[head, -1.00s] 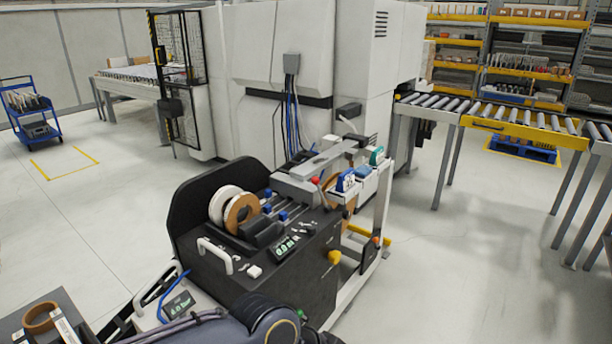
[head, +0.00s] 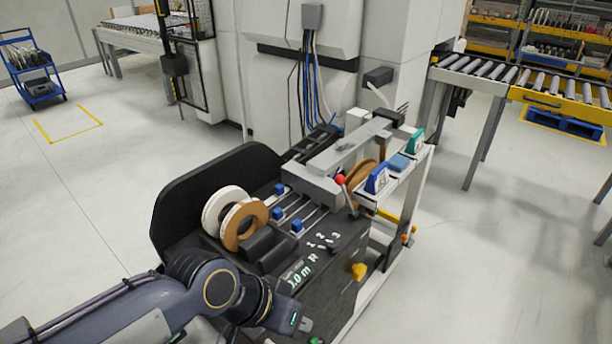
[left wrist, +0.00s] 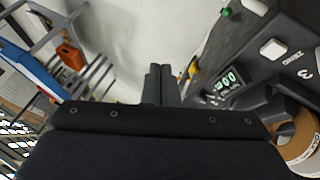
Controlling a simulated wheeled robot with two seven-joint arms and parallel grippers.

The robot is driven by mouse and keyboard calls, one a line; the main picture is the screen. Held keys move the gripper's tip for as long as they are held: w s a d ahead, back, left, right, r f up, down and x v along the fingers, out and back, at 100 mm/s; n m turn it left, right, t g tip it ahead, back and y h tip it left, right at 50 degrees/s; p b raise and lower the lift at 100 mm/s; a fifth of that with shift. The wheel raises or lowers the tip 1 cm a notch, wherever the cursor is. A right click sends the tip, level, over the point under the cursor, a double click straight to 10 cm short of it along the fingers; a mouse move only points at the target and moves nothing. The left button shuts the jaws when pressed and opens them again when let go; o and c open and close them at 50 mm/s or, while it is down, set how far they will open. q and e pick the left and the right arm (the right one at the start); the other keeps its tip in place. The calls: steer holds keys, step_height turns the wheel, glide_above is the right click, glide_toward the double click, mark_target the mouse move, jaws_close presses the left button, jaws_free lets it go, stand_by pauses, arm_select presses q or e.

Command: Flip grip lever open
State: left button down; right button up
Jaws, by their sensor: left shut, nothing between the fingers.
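A lever with a red ball knob (head: 340,180) stands at the end of the grey clamp arm (head: 345,150) on the black edge-banding machine (head: 180,205). A yellow knob (head: 358,270) sits on the machine's front side. I cannot tell for sure which is the grip lever. My left gripper (head: 303,323) is at the machine's near front corner, below and apart from both knobs. In the left wrist view its fingers (left wrist: 161,85) are together with nothing between them. My right gripper is not in view.
White and brown tape rolls (head: 240,220), a lit display (head: 297,278) and blue blocks (head: 297,226) are on the machine top. Blue (head: 376,180) and green (head: 414,143) holders stand on its right rack. Floor to the right is clear; a roller conveyor (head: 540,85) is behind.

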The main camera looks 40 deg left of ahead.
mark_target(347, 197)
arm_select(q)
steer(key=w+a+f+n+t+y+b, duration=0.2)
steer(key=w+a+n+b, duration=0.3)
steer(key=w, duration=0.6)
steer(key=w+a+f+n+t+y+b, duration=0.2)
steer(key=w+a+n+t+b, duration=0.3)
steer(key=w+a+n, duration=0.3)
steer(key=w+a+f+n+t+y+b, duration=0.2)
steer(key=w+a+f+n+t+b, duration=0.2)
steer(key=w, duration=1)
steer(key=a+n+b, duration=0.1)
steer(key=a+n, duration=0.2)
steer(key=n, duration=0.2)
steer(key=shift+w+f, duration=0.25)
steer(key=shift+w, duration=0.05)
steer(key=w+a, duration=0.1)
steer(key=w, duration=0.8)
steer(key=shift+w+a+f+p, duration=0.25)
steer(key=shift+w+f+p, duration=0.05)
steer(key=shift+w+f, duration=0.15)
